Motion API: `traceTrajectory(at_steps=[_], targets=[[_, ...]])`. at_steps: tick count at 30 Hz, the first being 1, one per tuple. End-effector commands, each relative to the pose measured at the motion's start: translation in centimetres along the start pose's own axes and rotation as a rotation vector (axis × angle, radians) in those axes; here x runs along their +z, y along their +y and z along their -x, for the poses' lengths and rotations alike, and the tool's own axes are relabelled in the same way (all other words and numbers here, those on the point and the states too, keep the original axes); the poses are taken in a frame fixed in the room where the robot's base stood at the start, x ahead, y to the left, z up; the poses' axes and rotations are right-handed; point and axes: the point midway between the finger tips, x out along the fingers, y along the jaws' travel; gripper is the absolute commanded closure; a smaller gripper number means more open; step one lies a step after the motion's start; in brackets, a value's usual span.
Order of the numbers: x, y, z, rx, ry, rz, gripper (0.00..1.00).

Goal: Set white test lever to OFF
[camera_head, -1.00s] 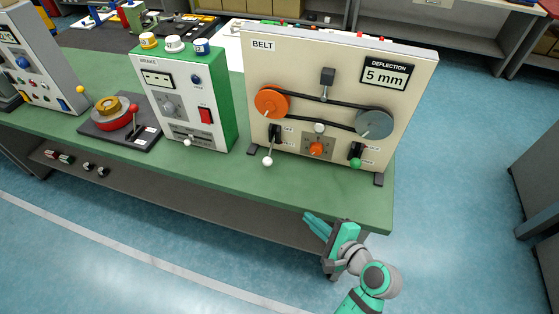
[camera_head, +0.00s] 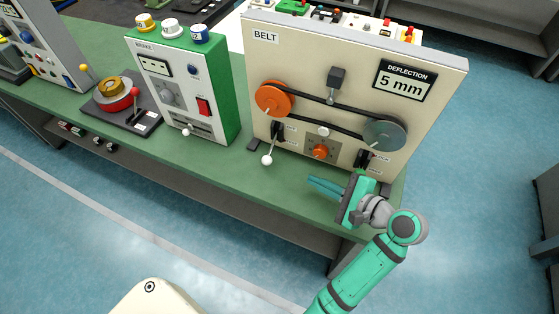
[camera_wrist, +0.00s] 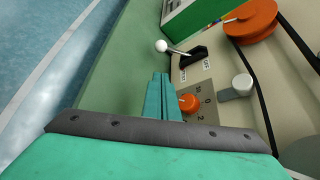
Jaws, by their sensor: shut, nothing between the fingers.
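The white-knobbed lever (camera_head: 267,160) sticks out of a dark switch plate at the lower left of the BELT panel (camera_head: 350,62), its knob hanging low. The fingers are apart from the lever. My gripper hides most of the right-hand lever.
An orange dial (camera_head: 320,151) sits between the two levers; it is close beside my fingers in the wrist view (camera_wrist: 188,103). A white knob (camera_head: 323,131) is above it. The BRAKE box (camera_head: 180,80) stands to the left. The green bench top (camera_head: 225,170) is clear before the panel.

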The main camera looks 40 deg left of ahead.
Motion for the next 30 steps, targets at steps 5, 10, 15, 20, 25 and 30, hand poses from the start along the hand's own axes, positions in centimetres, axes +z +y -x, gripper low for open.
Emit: traceTrajectory(at_steps=[5, 10, 15, 20, 25, 30], targets=[[0.0, 0.1, -3.5, 0.003, -0.002, -0.001, 1.00], [0.1, 0.1, -6.7, 0.003, -0.002, 0.000, 1.00], [0.0, 0.1, -9.9, 0.003, -0.002, 0.001, 1.00], [0.0, 0.0, -12.7, 0.002, -0.001, 0.000, 1.00], [-0.1, 0.0, -15.0, 0.000, 0.001, 0.000, 1.00], [-0.1, 0.0, -16.2, 0.000, 0.001, 0.000, 1.00]])
